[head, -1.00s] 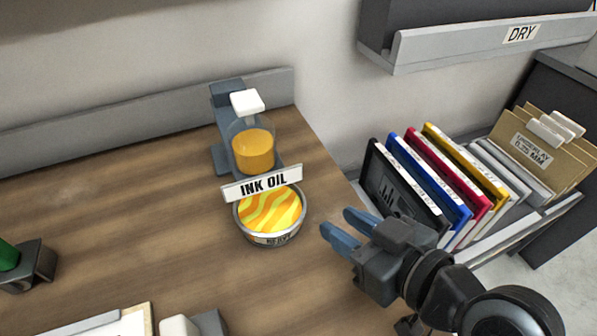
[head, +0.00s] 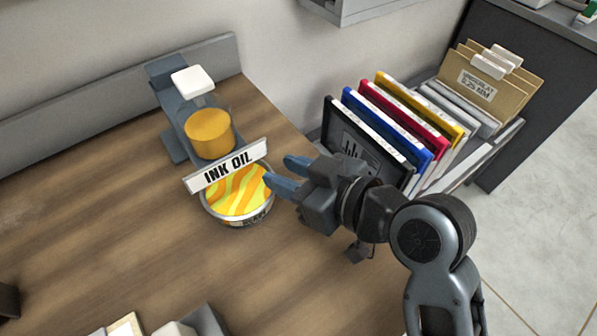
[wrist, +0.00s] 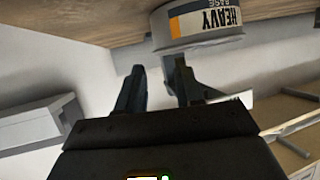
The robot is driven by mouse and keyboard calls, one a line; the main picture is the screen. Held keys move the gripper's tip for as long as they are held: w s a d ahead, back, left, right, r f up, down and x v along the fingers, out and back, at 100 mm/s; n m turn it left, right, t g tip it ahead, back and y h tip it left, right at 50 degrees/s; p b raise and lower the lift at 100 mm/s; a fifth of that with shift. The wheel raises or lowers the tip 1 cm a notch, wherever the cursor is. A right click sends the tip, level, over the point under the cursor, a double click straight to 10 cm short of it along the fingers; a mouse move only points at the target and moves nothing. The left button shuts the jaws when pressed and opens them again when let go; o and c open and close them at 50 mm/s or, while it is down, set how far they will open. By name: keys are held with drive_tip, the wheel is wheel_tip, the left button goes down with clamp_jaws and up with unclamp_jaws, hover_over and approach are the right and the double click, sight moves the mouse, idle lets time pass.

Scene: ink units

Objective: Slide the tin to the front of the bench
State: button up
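The tin (head: 240,191) is a short round metal can with a yellow and orange swirled top. It stands on the wooden bench (head: 110,235), below and partly behind the INK OIL sign (head: 226,165) in the head view. In the wrist view the tin (wrist: 197,24) shows at the top, with its HEAVY BASE label upside down. My gripper (head: 278,170) is at the tin's right side, its blue fingers apart and empty. In the wrist view the fingers (wrist: 160,85) show a clear gap. I cannot tell whether a fingertip touches the tin.
An ink oil dispenser (head: 207,133) with a white top stands behind the sign. Coloured folders (head: 400,115) sit in a rack right of the bench, near my arm. Partly cut-off items (head: 180,325) lie at the bench's near side. The bench left of the tin is clear.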

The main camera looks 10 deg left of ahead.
sight(268, 169)
drive_tip(key=shift+x, duration=2.8)
drive_tip(key=shift+c, duration=0.5)
clamp_jaws()
drive_tip(key=shift+s+d+f, duration=0.1)
drive_tip(key=shift+d+f, duration=0.05)
drive_tip(key=shift+f, duration=0.1)
